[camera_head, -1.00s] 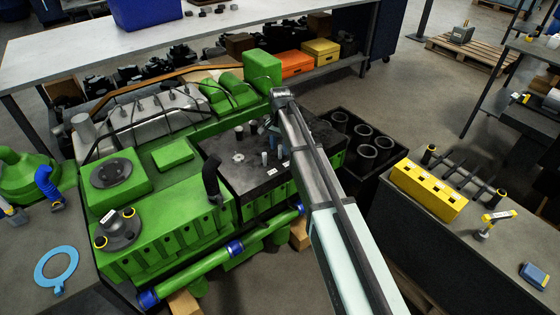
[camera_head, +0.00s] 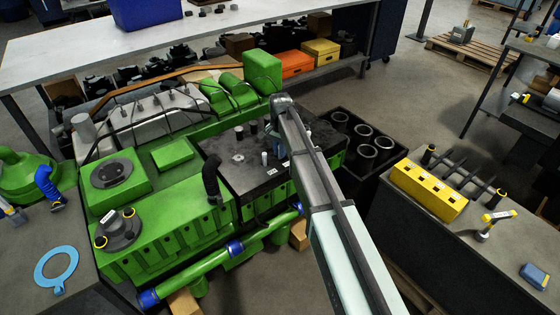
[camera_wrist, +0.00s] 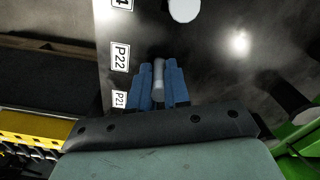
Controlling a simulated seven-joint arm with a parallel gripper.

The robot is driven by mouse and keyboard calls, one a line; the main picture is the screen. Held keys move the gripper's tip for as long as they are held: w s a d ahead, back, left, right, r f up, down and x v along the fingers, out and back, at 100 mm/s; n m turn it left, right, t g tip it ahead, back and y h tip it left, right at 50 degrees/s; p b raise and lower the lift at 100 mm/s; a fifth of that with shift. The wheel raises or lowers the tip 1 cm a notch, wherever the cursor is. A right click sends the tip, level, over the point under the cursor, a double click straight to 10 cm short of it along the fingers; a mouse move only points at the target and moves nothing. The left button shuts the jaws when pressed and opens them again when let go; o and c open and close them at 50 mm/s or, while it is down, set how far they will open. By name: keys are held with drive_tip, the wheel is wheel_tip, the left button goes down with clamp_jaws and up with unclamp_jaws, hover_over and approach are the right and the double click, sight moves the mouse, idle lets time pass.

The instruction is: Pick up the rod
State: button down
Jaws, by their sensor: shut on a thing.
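My gripper (camera_wrist: 160,86) shows in the wrist view as two blue fingers pressed on both sides of a slim grey rod (camera_wrist: 159,78). The rod is between the fingers, over the dark deck (camera_wrist: 215,75), near labels P22 (camera_wrist: 121,57) and P21 (camera_wrist: 120,100). The rod's lower end is hidden, so I cannot tell whether it still touches the deck. In the head view my gripper (camera_head: 273,146) is partly hidden by my arm, low over the dark top of the green engine (camera_head: 170,225). Another pale rod (camera_head: 264,158) stands just left of it.
Dark posts (camera_head: 253,127) and a curved black pipe (camera_head: 211,180) rise near the deck. A black crate with rings (camera_head: 340,150) stands right of the engine. A yellow block (camera_head: 428,190) sits on the right bench. A pale round piece (camera_wrist: 184,9) shows in the wrist view.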

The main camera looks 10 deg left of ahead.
idle(0.3)
wheel_tip(320, 180, up, 22)
drive_tip(key=shift+r, duration=0.25)
idle(1.4)
drive_tip(key=shift+r, duration=0.15)
wheel_tip(320, 180, up, 7)
idle(0.8)
idle(1.1)
